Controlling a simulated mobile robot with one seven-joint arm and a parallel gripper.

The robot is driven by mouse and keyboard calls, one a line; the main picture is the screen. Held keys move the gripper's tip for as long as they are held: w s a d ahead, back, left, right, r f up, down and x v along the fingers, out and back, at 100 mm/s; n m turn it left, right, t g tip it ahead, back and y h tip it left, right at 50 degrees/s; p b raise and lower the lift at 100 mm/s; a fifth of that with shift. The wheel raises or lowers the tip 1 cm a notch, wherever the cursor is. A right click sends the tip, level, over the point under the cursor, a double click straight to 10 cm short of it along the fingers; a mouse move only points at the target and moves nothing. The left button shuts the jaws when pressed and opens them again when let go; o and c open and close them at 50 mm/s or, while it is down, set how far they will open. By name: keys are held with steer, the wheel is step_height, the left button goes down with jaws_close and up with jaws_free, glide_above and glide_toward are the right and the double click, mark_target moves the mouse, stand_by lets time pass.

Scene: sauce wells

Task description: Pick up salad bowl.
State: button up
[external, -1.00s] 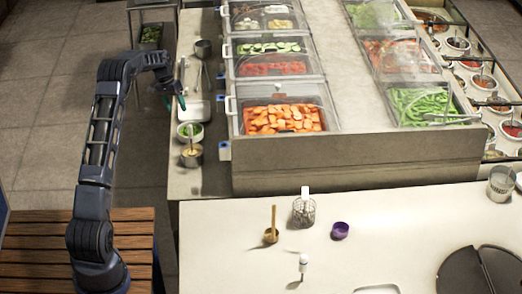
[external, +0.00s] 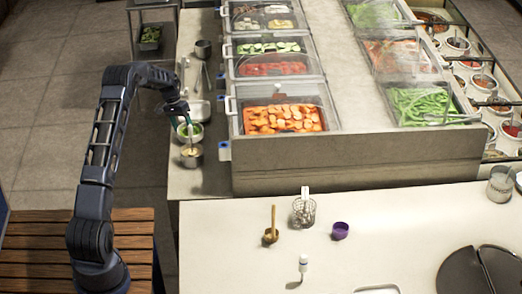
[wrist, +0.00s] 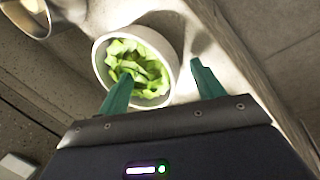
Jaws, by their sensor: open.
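The salad bowl (external: 196,132) is a white round bowl of chopped green leaves near the left edge of the counter. In the wrist view the salad bowl (wrist: 172,40) is close in front of my gripper (wrist: 158,82). The two green fingers are spread apart and hold nothing. The left finger overlaps the bowl's leaves in the picture and the right finger is beyond the bowl's right rim. I cannot tell whether either finger touches it. In the external view my gripper (external: 184,117) is over the bowl and partly hides it.
A metal cup (external: 191,156) with pale contents stands just in front of the bowl. Lidded food bins (external: 282,118) rise to the right. The counter edge is close on the left.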

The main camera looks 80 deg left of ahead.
steer(key=c, duration=1.3)
steer(key=shift+f, duration=0.1)
jaws_close()
steer(key=shift+d, duration=0.1)
